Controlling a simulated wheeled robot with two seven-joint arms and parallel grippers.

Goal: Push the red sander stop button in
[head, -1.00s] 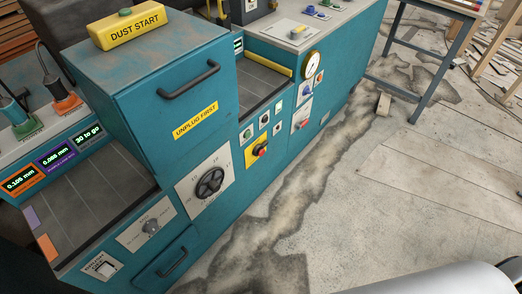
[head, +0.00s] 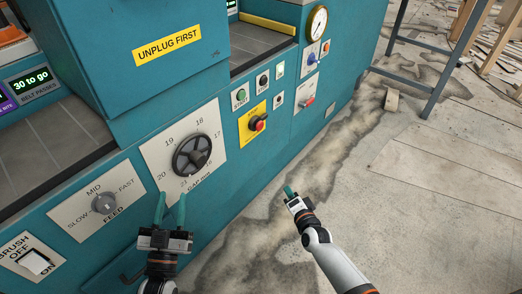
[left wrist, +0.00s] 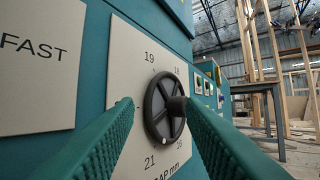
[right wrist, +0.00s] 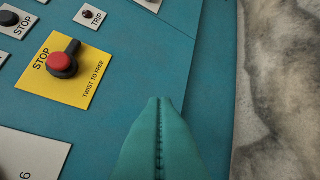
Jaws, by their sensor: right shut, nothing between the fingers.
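The red stop button (head: 258,125) sits on a yellow plate (head: 247,131) on the teal machine front. In the right wrist view the red button (right wrist: 61,63) has a black collar, and its plate reads STOP and TWIST TO FREE. My right gripper (head: 289,190) is shut and empty, below and to the right of the button, apart from it. In the right wrist view its closed fingertips (right wrist: 160,100) lie right of and below the plate. My left gripper (head: 170,197) is open and empty, in front of the panel just below the black handwheel (head: 192,154).
Green and black push buttons (head: 240,97) sit above the yellow plate. A red-handled switch (head: 307,104) and a round gauge (head: 317,21) are to its right. A feed knob (head: 104,203) is at left. The floor to the right is open; a blue-grey table leg (head: 447,79) stands beyond.

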